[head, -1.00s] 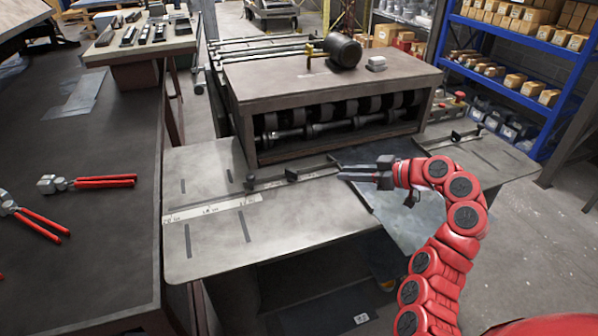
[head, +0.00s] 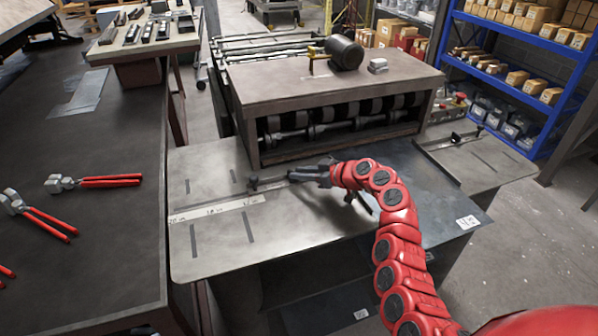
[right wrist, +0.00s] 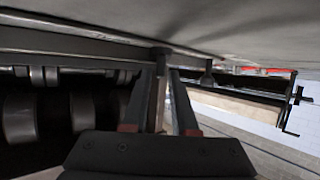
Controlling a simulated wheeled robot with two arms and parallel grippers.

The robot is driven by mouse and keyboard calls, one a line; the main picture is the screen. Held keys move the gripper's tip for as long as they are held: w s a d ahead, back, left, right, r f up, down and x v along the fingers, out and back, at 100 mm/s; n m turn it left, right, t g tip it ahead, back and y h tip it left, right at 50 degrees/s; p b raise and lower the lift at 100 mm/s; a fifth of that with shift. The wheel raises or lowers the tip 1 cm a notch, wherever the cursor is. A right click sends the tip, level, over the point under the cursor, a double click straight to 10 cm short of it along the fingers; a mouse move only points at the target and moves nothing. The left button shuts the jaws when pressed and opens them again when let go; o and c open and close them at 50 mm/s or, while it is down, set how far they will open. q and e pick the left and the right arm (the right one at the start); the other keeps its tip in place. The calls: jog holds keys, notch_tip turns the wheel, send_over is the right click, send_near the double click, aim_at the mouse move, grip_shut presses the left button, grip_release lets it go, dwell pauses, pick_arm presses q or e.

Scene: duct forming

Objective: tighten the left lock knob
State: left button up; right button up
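A guide bar with small dark knobs lies on the grey infeed table (head: 215,245) in front of the roller machine. The small dark knob (head: 253,183) at the bar's left end stands clear of my gripper. My right gripper (head: 298,174) is low over the bar, just right of that knob, and covers the spot beside it. In the right wrist view the two fingers (right wrist: 161,75) are apart, with a narrow dark post (right wrist: 160,57) at or between their tips. I cannot tell whether they touch it. My left gripper is not in view.
The roller machine (head: 330,85) stands directly behind the table, with a motor (head: 344,53) on top. A dark sheet (head: 435,190) covers the table's right part. Another guide (head: 455,140) lies farther right. Red-handled pliers (head: 95,182) lie on the left bench.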

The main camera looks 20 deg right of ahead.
jog(key=shift+w+a+f, duration=0.2)
jog(key=shift+w+a, duration=0.05)
grip_shut()
dwell(0.4)
